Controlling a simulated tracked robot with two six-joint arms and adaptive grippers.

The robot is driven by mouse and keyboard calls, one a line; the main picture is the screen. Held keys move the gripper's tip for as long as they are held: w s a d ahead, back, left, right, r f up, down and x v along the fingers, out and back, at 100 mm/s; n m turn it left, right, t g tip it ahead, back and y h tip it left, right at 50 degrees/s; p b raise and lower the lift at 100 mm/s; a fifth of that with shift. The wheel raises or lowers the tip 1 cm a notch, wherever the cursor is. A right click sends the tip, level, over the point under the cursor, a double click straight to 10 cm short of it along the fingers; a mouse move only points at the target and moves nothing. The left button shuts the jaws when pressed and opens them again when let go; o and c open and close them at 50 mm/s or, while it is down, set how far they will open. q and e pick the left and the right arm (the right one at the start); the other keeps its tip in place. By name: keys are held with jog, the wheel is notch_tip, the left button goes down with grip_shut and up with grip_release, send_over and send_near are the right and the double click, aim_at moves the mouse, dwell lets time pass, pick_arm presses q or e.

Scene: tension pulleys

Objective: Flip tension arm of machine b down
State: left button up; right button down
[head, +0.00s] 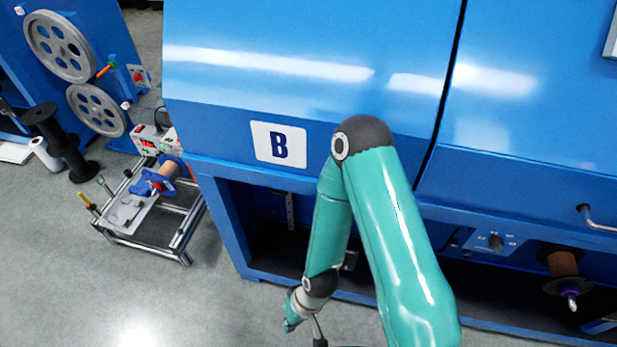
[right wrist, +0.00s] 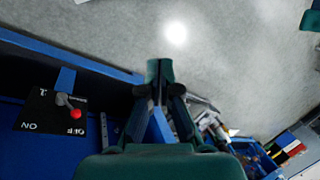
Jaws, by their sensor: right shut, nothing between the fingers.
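Machine B, a large blue cabinet (head: 310,70) with a white "B" plate (head: 279,144), fills the middle of the head view. My right arm is bent in front of it, its wrist low before the open lower bay. My right gripper (right wrist: 160,75) is shut and empty in the right wrist view, pointing over the grey floor. Left of it there, a black ON/OFF panel (right wrist: 40,118) carries a lever with a red knob (right wrist: 76,114). I cannot make out a tension arm on machine B. My left gripper is not in view.
A metal frame stand (head: 150,225) with a spool stands left of the cabinet. Beyond it are large grey pulley wheels (head: 59,46) and an orange handle (head: 106,69). A brown spool (head: 563,264) sits in the right bay. The floor (head: 150,310) at front left is clear.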

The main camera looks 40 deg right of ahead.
jog(key=w+d+f+t+h+b, duration=0.2)
jog(key=w+d+t+b, duration=0.1)
jog(key=w+b, duration=0.4)
jog(key=w+d+f+m+t+h+b, duration=0.1)
jog(key=w+d+f+t+b, duration=0.2)
jog(key=w, duration=0.5)
jog(key=w+d+f+t+h+b, duration=0.1)
jog(key=w+d+t+h+b, duration=0.15)
jog(key=w+b, duration=0.5)
jog(key=w+d+r+m+t+h+b, duration=0.3)
jog(key=w+d+r+h+b, duration=0.2)
jog(key=w+d+b, duration=0.35)
jog(key=s+d+r+m+h+b, duration=0.2)
jog(key=d+r+m+h+b, duration=0.2)
jog(key=b, duration=0.4)
notch_tip(320, 180, up, 2)
jog(key=shift+d+g+h, duration=0.45)
jog(key=shift+d+h, duration=0.4)
jog(key=shift+h, duration=0.3)
jog(key=shift+s, duration=0.1)
jog(key=w+d+f+b, duration=0.5)
jog(key=w+d, duration=0.2)
jog(key=d, duration=0.1)
